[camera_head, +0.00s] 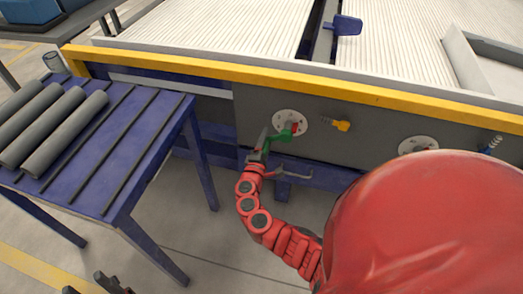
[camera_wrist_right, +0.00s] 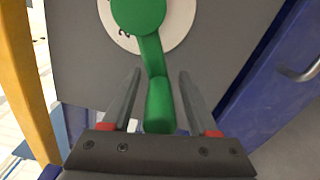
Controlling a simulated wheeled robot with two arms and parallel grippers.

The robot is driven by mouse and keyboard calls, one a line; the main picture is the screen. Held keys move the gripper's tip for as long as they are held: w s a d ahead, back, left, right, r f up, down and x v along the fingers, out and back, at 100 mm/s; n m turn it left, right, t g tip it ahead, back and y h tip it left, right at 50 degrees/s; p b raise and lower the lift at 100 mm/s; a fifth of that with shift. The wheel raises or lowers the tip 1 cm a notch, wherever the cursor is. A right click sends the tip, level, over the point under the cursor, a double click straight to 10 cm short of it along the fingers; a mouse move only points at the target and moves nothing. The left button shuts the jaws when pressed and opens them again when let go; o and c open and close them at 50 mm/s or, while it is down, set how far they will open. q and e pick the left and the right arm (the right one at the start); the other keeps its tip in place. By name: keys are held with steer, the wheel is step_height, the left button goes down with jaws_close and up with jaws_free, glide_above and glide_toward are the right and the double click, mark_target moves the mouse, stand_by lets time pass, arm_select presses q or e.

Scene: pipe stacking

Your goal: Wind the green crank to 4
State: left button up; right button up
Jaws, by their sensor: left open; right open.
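The green crank (camera_head: 284,135) sits on a round white dial (camera_head: 291,122) on the grey panel under the yellow rail. In the right wrist view the green crank (camera_wrist_right: 155,60) runs from its round hub down to a thick handle end. My right gripper (camera_wrist_right: 157,88) is open, with one finger on each side of that handle and gaps showing between. In the head view my right gripper (camera_head: 262,146) is at the crank's lower left. A "2" shows on the dial (camera_wrist_right: 122,38); the crank covers other markings. My left gripper (camera_head: 108,283) is open at the bottom edge, partly cut off.
A blue table (camera_head: 130,125) with grey pipes (camera_head: 66,130) stands at the left.

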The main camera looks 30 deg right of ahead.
steer(key=v, duration=1.7)
steer(key=shift+p, duration=0.35)
